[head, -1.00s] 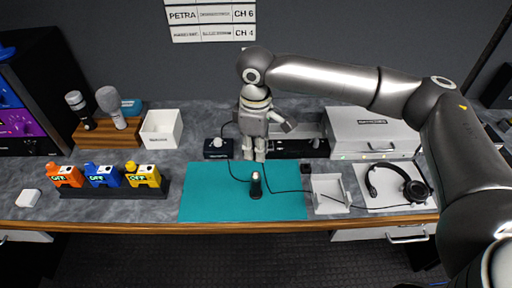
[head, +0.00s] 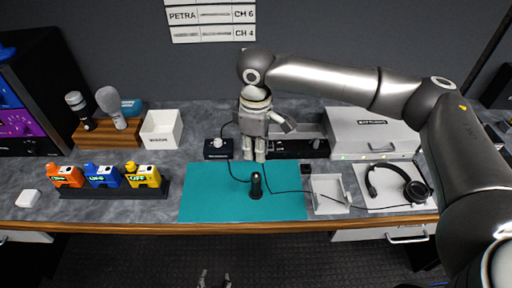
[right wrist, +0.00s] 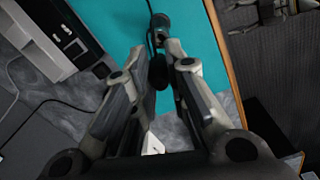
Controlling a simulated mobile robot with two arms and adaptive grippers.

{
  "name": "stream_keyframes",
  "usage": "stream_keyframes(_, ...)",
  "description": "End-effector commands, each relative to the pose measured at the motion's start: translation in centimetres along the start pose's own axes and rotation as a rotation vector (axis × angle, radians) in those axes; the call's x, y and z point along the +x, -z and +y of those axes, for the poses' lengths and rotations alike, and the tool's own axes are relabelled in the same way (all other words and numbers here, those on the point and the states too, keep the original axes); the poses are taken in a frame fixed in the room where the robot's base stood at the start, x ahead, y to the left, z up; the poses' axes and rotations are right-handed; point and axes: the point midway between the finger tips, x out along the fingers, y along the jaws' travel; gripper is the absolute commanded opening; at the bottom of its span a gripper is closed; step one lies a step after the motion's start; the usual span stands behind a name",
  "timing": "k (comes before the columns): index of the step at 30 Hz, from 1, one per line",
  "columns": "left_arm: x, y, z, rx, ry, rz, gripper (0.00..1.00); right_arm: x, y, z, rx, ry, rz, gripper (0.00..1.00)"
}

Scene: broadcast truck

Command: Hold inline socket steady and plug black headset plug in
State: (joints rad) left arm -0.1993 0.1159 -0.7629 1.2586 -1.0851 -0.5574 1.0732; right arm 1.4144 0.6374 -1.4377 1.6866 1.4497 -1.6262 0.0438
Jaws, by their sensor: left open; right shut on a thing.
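The inline socket, a dark cylinder (head: 256,187), stands on the teal mat, with a thin cable reaching it from the left. It also shows at the top of the right wrist view (right wrist: 161,22). My right gripper (head: 260,156) hangs above the back edge of the mat, behind the socket and apart from it. It is shut on a small black piece (right wrist: 157,71) that appears to be the headset plug, largely hidden by the fingers. The headset cable runs toward this gripper. My left gripper (head: 214,279) is open and empty at the bottom edge, in front of the counter.
The black headset (head: 412,188) lies on a white pad at the right, next to a white open tray (head: 329,195). A dark box with a knob (head: 218,148) stands behind the mat. Coloured packs (head: 104,178) stand left. The mat's left part (head: 205,195) is clear.

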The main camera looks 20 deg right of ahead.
Motion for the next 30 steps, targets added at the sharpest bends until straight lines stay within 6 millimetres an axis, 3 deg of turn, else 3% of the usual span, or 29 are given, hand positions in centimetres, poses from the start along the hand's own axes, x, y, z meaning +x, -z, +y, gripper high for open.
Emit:
stream_keyframes(1, -0.6, 2.6, 0.5, -0.007, 0.004, 0.063, 0.51, 0.0, 0.0, 0.0, 0.000, 0.000, 0.000, 0.00)
stream_keyframes(6, -3.4, 10.4, 2.0, -0.053, 0.010, 0.268, 0.51, 0.0, 0.0, 0.0, 0.000, 0.000, 0.000, 0.00)
stream_keyframes(15, -10.9, 22.0, 4.5, -0.185, -0.022, 0.603, 0.51, 0.0, 0.0, 0.0, 0.000, 0.000, 0.000, 0.00)
stream_keyframes(22, -14.6, 26.5, 5.0, -0.255, -0.030, 0.729, 0.51, 0.0, 0.0, 0.0, 0.000, 0.000, 0.000, 0.00)
stream_keyframes(26, -15.2, 27.4, 5.0, -0.269, -0.032, 0.752, 0.51, 0.0, 0.0, 0.0, 0.000, 0.000, 0.000, 0.00)
stream_keyframes(30, -14.6, 28.2, 5.0, -0.270, -0.031, 0.756, 0.51, 0.0, 0.0, 0.0, 0.000, 0.000, 0.000, 0.00)
